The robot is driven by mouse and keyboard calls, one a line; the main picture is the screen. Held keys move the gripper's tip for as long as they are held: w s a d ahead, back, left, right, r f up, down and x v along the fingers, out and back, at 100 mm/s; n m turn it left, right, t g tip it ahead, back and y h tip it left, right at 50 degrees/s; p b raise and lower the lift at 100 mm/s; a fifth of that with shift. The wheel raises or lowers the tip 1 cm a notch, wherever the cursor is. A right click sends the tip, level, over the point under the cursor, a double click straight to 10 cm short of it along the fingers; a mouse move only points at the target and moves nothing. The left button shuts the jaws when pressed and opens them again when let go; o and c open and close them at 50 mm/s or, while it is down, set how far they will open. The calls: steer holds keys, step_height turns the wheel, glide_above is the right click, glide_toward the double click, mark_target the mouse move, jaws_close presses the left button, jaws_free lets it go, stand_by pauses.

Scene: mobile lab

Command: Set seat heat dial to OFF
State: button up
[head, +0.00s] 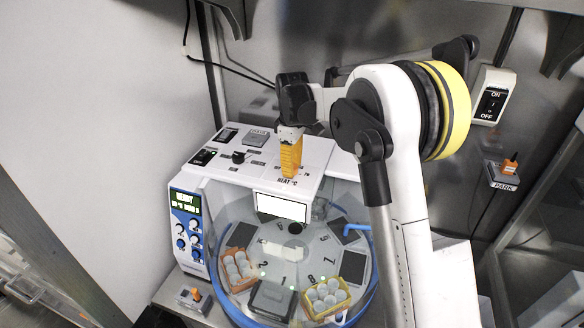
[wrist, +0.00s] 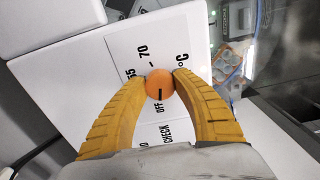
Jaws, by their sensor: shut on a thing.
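The seat heat dial (wrist: 160,84) is a round orange knob on a white panel in the wrist view. Its dark pointer mark lies on the side nearest the printed OFF label (wrist: 159,107). A 70 label and a °C sign are printed on the panel beyond the dial. My gripper (wrist: 160,79) has its two ribbed yellow fingers closed on opposite sides of the dial. In the head view my gripper (head: 289,173) points down onto the top panel at the HEAT °C label (head: 287,181), and its fingers hide the dial.
A black knob (head: 239,157) sits left of my gripper on the white machine (head: 216,170). A clear-covered carousel with tube racks (head: 240,266) lies in front. A wall ON/OFF switch (head: 492,103) and an orange PARK switch (head: 509,166) are at right.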

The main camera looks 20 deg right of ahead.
steer(key=o, duration=1.2)
step_height(320, 180, up, 12)
steer(key=shift+s, duration=0.1)
